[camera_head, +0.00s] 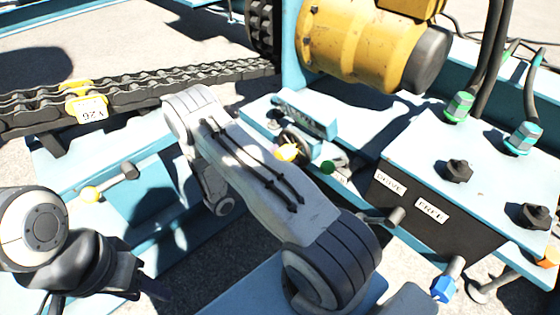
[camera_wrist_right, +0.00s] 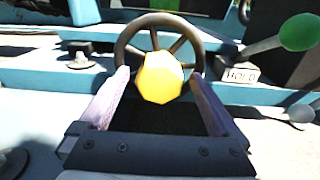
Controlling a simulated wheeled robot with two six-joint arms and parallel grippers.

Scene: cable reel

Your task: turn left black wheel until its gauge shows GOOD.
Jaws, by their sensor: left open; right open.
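A black spoked wheel (camera_wrist_right: 133,38) with a faceted yellow knob (camera_wrist_right: 160,78) at its lower front shows in the right wrist view. In the head view my right arm hides most of that gripper. My left gripper (camera_head: 150,287) is open at the lower left, away from the wheel. I see no gauge reading.
A green-balled lever (camera_wrist_right: 300,32) and a HOLD label (camera_wrist_right: 240,75) stand right of the wheel. A control box (camera_head: 440,225) with black knobs and DRIVE and FREE labels is at right. A chain (camera_head: 150,85) and yellow motor (camera_head: 350,45) lie behind.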

